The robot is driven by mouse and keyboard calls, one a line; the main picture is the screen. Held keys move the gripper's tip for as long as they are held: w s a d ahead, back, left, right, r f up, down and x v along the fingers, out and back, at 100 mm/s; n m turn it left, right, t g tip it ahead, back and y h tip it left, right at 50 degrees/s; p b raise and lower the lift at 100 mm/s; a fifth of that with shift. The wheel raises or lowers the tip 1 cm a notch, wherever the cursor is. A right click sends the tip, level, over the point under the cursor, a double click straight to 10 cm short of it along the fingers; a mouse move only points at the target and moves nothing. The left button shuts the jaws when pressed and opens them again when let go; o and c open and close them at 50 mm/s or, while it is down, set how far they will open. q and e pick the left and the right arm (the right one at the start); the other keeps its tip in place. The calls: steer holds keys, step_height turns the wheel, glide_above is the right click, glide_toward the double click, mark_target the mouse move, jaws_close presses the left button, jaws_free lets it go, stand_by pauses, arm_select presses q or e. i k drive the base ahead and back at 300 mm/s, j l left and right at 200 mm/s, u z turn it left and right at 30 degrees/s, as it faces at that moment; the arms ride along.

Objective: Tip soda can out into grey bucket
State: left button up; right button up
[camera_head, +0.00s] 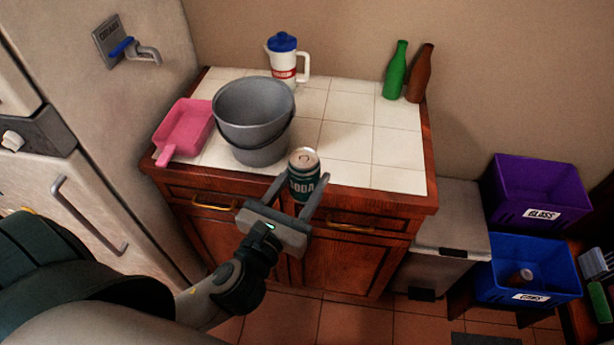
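The soda can (303,178) is dark green with a silver top and the word SODA on its side. It is upright between the fingers of my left gripper (304,187), which looks shut on it. The can overlaps the counter's front edge in the picture, to the right of and in front of the grey bucket (250,110). The bucket stands upright on the tiled counter, its dark handle hanging down at the front. Its inside floor is mostly hidden. My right gripper is not in view.
A pink dustpan (186,128) lies left of the bucket. A white jug (282,68) with a blue lid stands behind it. Green (395,72) and brown (419,75) bottles stand at back right. The counter's right side (390,150) is clear. Purple (530,195) and blue (527,270) bins stand right.

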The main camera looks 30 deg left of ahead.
mark_target(255, 114)
steer(key=u, duration=1.75)
steer(key=k+l, duration=0.35)
steer(key=l, duration=0.25)
